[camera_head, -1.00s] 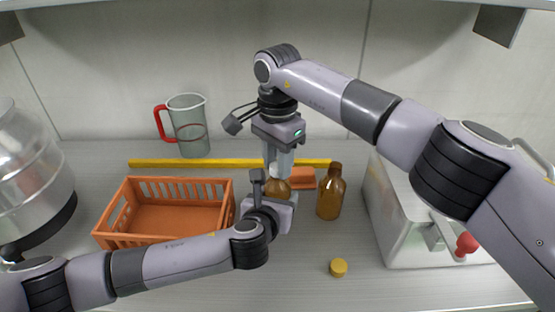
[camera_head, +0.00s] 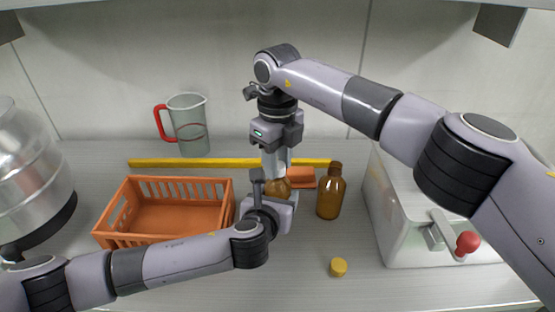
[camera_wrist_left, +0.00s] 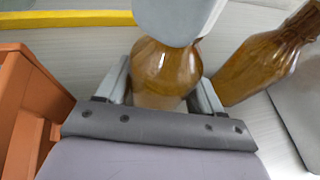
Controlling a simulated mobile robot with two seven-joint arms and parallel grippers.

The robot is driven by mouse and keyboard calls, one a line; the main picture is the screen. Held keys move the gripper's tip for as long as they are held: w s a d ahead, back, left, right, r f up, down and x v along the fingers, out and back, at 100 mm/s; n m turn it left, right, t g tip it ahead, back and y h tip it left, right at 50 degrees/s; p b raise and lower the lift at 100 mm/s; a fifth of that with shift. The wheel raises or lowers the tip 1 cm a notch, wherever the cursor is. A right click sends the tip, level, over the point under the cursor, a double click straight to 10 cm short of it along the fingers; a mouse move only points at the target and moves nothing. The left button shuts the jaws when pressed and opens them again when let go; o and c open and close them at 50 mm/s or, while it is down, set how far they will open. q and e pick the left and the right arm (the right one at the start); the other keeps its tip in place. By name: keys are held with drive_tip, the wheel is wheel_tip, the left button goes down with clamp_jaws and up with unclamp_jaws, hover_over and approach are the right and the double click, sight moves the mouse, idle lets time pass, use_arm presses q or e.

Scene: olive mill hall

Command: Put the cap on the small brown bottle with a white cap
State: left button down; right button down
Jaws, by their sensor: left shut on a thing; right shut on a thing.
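The small brown bottle (camera_head: 277,188) stands upright on the bench, and its round shoulder also shows in the left wrist view (camera_wrist_left: 165,70). My left gripper (camera_head: 277,200) is shut around its body; in the left wrist view its fingers (camera_wrist_left: 163,88) press on both sides. My right gripper (camera_head: 275,165) points straight down over the bottle's mouth and is shut. One of its pale fingers (camera_wrist_left: 178,15) covers the bottle's neck in the left wrist view. The white cap is hidden between the right fingers, so I cannot see how it sits on the neck.
A taller brown bottle (camera_head: 330,194) stands close on the right, with an orange block (camera_head: 301,177) behind. A yellow cap (camera_head: 338,267) lies in front. An orange crate (camera_head: 165,212) is left, a jug (camera_head: 188,126) behind it, and a white machine with a red-knobbed lever (camera_head: 466,242) right.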

drive_tip(key=m, duration=0.8)
drive_tip(key=c, duration=0.7)
unclamp_jaws()
wheel_tip(320, 180, up, 12)
use_arm(q)
drive_tip(key=shift+c, duration=0.4)
unclamp_jaws()
